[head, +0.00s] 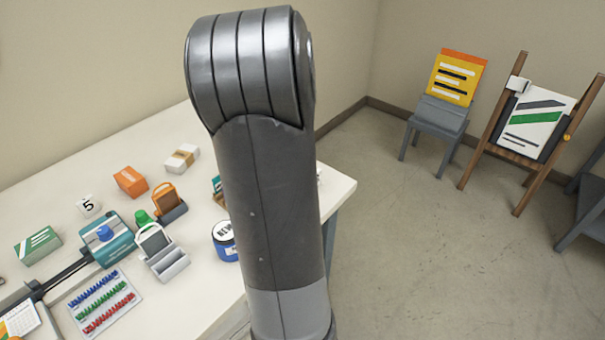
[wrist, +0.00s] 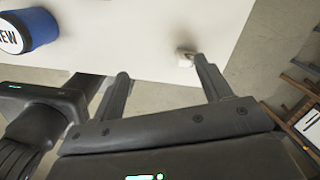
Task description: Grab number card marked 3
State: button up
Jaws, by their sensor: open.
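No card on which I can read a 3 shows in either view. A small whitish object (wrist: 184,59) stands near the table's edge in the wrist view, close to the tip of the right finger; its face cannot be read. My gripper (wrist: 162,68) is open and empty, its fingers apart over the table edge. In the head view my arm hides the gripper and part of the table. A white number piece marked 5 (head: 88,205) stands on the left part of the table (head: 335,190).
A blue tub with a white lid (wrist: 35,28) is at the wrist view's upper left. The table also bears an orange box (head: 130,182), a green-white box (head: 38,245) and a bead frame (head: 106,302). A grey chair (head: 437,115) and wooden easel (head: 495,120) stand on open floor.

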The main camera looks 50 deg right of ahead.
jog(key=s+d+f+m, duration=0.1)
jog(key=d, duration=0.1)
jog(key=d+f+m, duration=0.1)
jog(key=d+m, duration=0.1)
jog(key=s+d+f+m+g, duration=0.1)
jog(key=d, duration=0.1)
jog(key=shift+s+d+f+m, duration=0.35)
jog(key=shift+d+f+m, duration=0.05)
notch_tip(320, 180, down, 5)
jog(key=shift+r, duration=0.15)
jog(key=shift+w+f, duration=0.15)
jog(key=shift+f, duration=2.9)
jog(key=shift+c, duration=0.3)
jog(key=c, duration=1)
jog(key=shift+r, duration=0.15)
